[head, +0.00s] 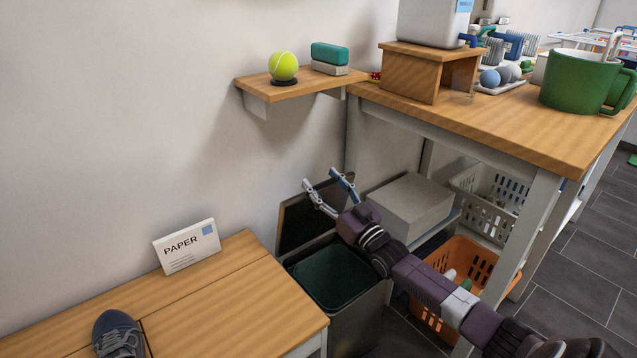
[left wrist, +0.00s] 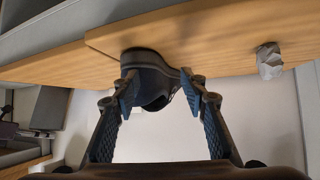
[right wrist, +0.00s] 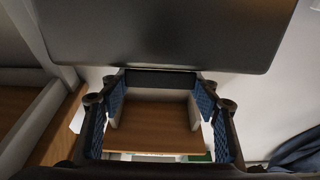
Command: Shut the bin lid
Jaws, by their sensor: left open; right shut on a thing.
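The bin (head: 335,278) stands beside the wooden bench, its dark green inside showing. Its dark lid (head: 300,222) is up, leaning back by the wall. My right gripper (head: 322,180) is at the lid's upper part in the head view. In the right wrist view the lid (right wrist: 165,30) fills the top, and a dark bar on its edge spans between the fingertips of my right gripper (right wrist: 160,82), which is shut on it. My left gripper (left wrist: 160,78) is open in the left wrist view and outside the head view. A dark rounded object shows between or beyond its fingers; contact is unclear.
The bench holds a PAPER box (head: 187,246) and a dark shoe (head: 118,336). A wall shelf (head: 300,88) with a tennis ball (head: 283,66) is above the bin. Right of it, the table (head: 485,118) has a grey box (head: 410,205) and an orange basket (head: 460,262) beneath.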

